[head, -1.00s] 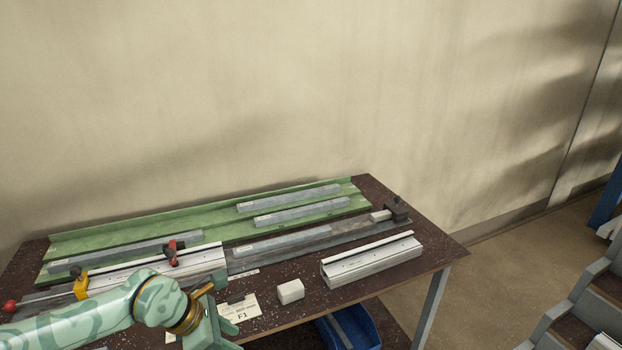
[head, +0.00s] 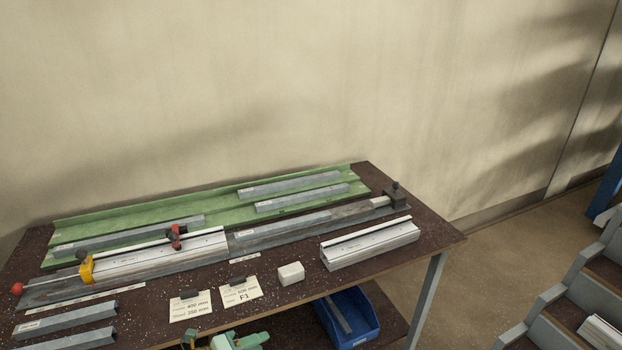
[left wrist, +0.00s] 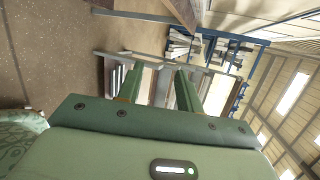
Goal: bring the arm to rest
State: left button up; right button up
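My left gripper (left wrist: 160,85) shows in the left wrist view with its two green fingers apart and nothing between them. It points away from the bench, toward the open floor and distant racks. In the head view only a small green and brass part of my arm shows at the bottom edge, below the bench (head: 440,246). A silver profile (head: 160,258) lies at the left of the long fixture on the bench, beside a red-knobbed clamp (head: 174,237) and a yellow clamp (head: 86,270). My right gripper is in neither view.
A green tray (head: 215,213) with several grey bars lies at the back. Another silver profile (head: 370,243), a white block (head: 291,273) and two label cards (head: 190,308) lie toward the front. A blue bin (head: 362,325) sits below.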

pick_arm(q)
jog(key=s+a+f+n+y, duration=0.4)
jog(key=s+a+f+n, duration=0.2)
jog(key=s+f+n, duration=0.45)
jog(key=s+a+f+n+y, duration=0.5)
jog(key=s+f+n, duration=0.25)
jog(key=f, duration=0.55)
jog(key=s+f+n+g, duration=0.2)
jog(key=s+f, duration=0.1)
jog(key=s, duration=0.7)
jog(key=s+a+f+n+g+y, duration=0.1)
jog(key=s+f+n+g, duration=0.2)
jog(key=s, duration=0.7)
jog(key=s+f+n+g, duration=0.2)
jog(key=s+n, duration=0.1)
jog(key=s, duration=0.6)
jog(key=shift+s+a+f+g+y+b, duration=0.15)
jog(key=shift+s+f+g+y+b, duration=0.15)
jog(key=shift+s+f+y, duration=0.1)
